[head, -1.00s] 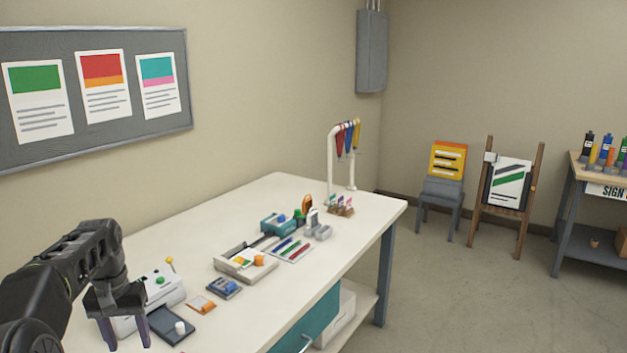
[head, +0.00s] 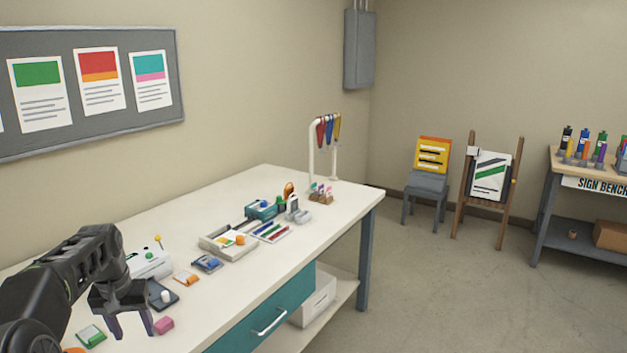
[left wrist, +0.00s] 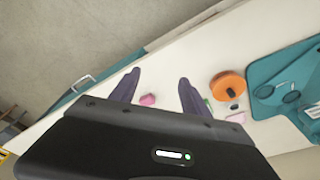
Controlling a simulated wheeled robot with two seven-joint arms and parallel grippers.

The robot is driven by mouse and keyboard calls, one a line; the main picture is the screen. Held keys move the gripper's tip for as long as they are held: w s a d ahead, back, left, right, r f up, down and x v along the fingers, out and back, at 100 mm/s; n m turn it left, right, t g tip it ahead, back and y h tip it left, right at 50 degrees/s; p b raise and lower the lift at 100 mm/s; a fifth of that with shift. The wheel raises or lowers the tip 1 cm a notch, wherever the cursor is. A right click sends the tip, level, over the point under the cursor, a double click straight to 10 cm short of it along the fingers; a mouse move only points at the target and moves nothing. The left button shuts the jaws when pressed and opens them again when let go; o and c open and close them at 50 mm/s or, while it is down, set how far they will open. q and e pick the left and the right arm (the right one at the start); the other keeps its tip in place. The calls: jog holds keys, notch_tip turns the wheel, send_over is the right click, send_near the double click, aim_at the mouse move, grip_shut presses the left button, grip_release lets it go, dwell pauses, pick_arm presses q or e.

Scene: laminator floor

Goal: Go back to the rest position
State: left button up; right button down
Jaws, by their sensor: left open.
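My left gripper (head: 131,322) hangs over the near left end of the white workbench (head: 335,206) in the head view, fingers pointing down. Its fingers stand apart with nothing between them that I can see held. In the left wrist view the open fingers (left wrist: 160,88) frame a pink block (left wrist: 148,100) that lies on the bench below. The pink block also shows just right of the fingers in the head view (head: 164,325). My right gripper is in neither view.
Near the gripper are a white laminator (head: 150,264), a dark pad (head: 160,295) and a green block (head: 91,336). A tray (head: 228,246) and markers lie farther along. Floor at right (head: 430,290) is clear.

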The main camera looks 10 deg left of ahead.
pick_arm(q)
jog(key=w+d+f+t, duration=0.2)
jog(key=w+d+f, duration=0.2)
jog(key=d+f, duration=0.5)
jog(key=s+d+f+m+h, duration=0.1)
jog(key=s+d+f, duration=0.3)
jog(key=d+f, duration=0.4)
jog(key=s+d+f+h, duration=0.1)
jog(key=s+d+f, duration=0.3)
jog(key=d+f, duration=0.5)
jog(key=s+d+f+g, duration=0.1)
jog(key=s+d+f, duration=0.2)
jog(key=s, duration=0.5)
jog(key=s+d+f+g+h, duration=0.1)
jog(key=s+d+f, duration=0.2)
jog(key=s, duration=0.6)
jog(key=s+d+f+m+g+h, duration=0.1)
jog(key=s+d+f, duration=0.2)
jog(key=s+d, duration=0.3)
jog(key=s, duration=0.3)
jog(key=shift+s+d+f, duration=0.15)
jog(key=shift+s+d, duration=0.1)
jog(key=shift+d, duration=0.1)
